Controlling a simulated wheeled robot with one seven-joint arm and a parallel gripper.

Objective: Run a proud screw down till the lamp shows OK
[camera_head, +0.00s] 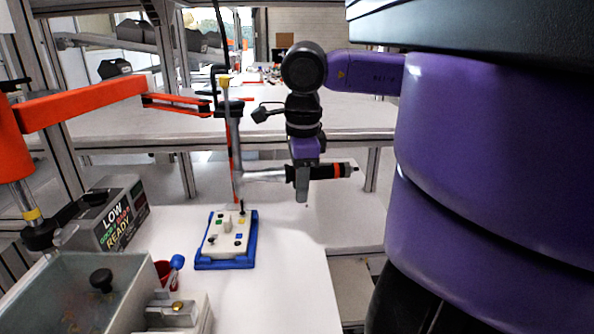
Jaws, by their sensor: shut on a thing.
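My gripper (303,180) points down and is shut on the handle (336,171) of a horizontal grey-barrelled tool with black and orange parts. The barrel (263,176) meets an upright grey driver (234,150). The driver's thin lower end is just above or at the back of a white panel (227,242) in a blue tray (225,265). Contact and the screw heads are too small to tell. The panel carries small coloured and dark parts. A grey indicator box (110,213) at left reads LOW and READY, with coloured words between; which one is lit is unclear.
An orange jointed arm (80,104) reaches from the left to the driver. A grey bin (75,295), a red cup (163,270) with a blue-handled item and a metal block (180,312) stand front left. The white table (285,290) is clear right of the tray.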

